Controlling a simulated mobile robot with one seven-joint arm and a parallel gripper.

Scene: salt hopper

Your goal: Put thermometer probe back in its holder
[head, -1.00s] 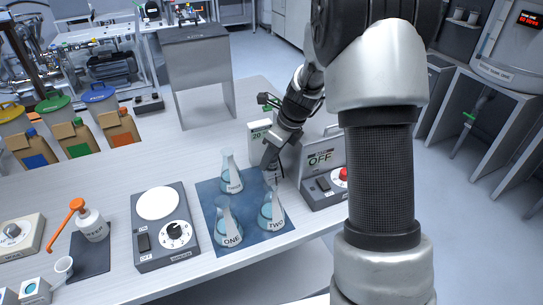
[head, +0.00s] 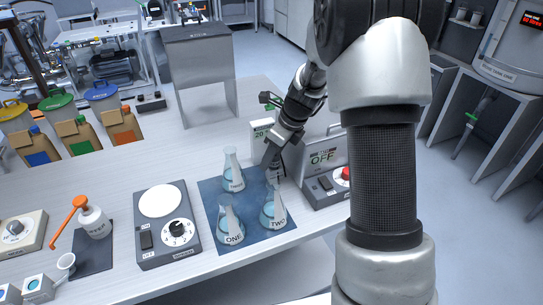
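My gripper (head: 269,163) points down at the back right of the blue mat, beside a white box with a green display reading 20 (head: 261,132), which looks like the thermometer unit. A small pale grey piece (head: 275,175) shows just under and behind the fingers. I cannot tell whether it is the probe's holder or another part. The thermometer probe itself cannot be made out. The fingers are small and partly overlapped, so I cannot tell whether they hold anything.
Three flasks, labelled ONE (head: 230,226), TWO (head: 273,211) and a back one (head: 233,172), stand on the blue mat (head: 255,242) close to my gripper. A grey device reading OFF (head: 322,160) stands right. A hotplate (head: 166,230) stands left.

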